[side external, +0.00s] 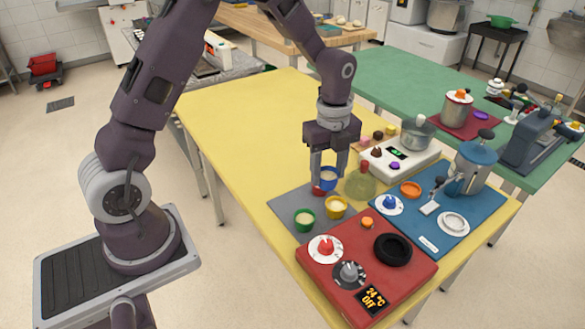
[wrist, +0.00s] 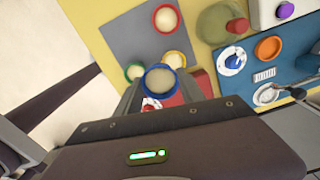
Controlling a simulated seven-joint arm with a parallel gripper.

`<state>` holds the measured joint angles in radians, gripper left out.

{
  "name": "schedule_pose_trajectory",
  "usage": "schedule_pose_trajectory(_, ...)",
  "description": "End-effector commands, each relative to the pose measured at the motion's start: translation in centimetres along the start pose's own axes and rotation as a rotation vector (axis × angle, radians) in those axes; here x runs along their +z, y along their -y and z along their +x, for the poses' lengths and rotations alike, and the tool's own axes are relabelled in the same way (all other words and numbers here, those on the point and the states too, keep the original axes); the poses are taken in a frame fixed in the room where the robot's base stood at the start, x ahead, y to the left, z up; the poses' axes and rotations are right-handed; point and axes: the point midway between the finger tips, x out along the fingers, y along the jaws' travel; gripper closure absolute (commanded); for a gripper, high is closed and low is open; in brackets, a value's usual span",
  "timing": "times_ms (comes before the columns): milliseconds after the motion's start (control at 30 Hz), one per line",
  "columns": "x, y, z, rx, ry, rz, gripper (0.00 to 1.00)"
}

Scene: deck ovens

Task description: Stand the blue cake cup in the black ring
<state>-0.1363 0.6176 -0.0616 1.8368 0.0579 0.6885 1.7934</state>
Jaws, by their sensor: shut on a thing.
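The blue cake cup (side external: 328,179) is between the two fingers of my gripper (side external: 328,180), which is shut on it. The cup looks upright, with pale filling, over the back part of the grey mat. Its blue rim also shows in the wrist view (wrist: 162,68) between the fingers, larger than the other cups. I cannot tell its exact height above the mat. The black ring (side external: 393,249) lies on top of the red box (side external: 340,262), to the front right of my gripper. The ring is not visible in the wrist view.
A green cup (side external: 305,220) and a yellow cup (side external: 336,207) stand on the grey mat (side external: 287,203); a red-rimmed cup (wrist: 166,18) is partly hidden in the side view. Knobs (side external: 350,273) rise from the red box. A glass dome (side external: 360,186) is right of my gripper. Free yellow tabletop lies left.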

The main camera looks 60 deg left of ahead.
Motion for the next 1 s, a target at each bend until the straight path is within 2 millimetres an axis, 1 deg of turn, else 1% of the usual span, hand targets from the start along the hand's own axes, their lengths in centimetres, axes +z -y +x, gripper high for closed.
schedule_pose_trajectory(33,-2.2,1.6,0.0,-0.002,0.000,0.042,0.95)
schedule_pose_trajectory(67,-3.6,2.5,-0.1,-0.002,0.000,0.065,0.95)
schedule_pose_trajectory(100,-5.5,3.6,-0.1,-0.002,0.000,0.094,0.95)
schedule_pose_trajectory(167,-8.6,4.9,-0.2,-0.002,0.000,0.137,0.95)
schedule_pose_trajectory(200,-10.4,5.5,-0.3,-0.001,0.000,0.162,0.95)
schedule_pose_trajectory(300,-14.3,6.6,-0.5,0.000,0.000,0.211,0.95)
schedule_pose_trajectory(400,-16.7,7.0,-0.6,0.000,0.000,0.240,0.95)
schedule_pose_trajectory(500,-17.7,7.1,-0.5,0.000,0.000,0.250,0.95)
schedule_pose_trajectory(567,-17.9,7.1,-0.1,0.002,0.000,0.251,0.95)
schedule_pose_trajectory(800,-17.8,7.0,3.0,0.003,0.000,0.251,0.95)
schedule_pose_trajectory(1000,-17.8,7.1,4.8,0.001,0.000,0.251,0.95)
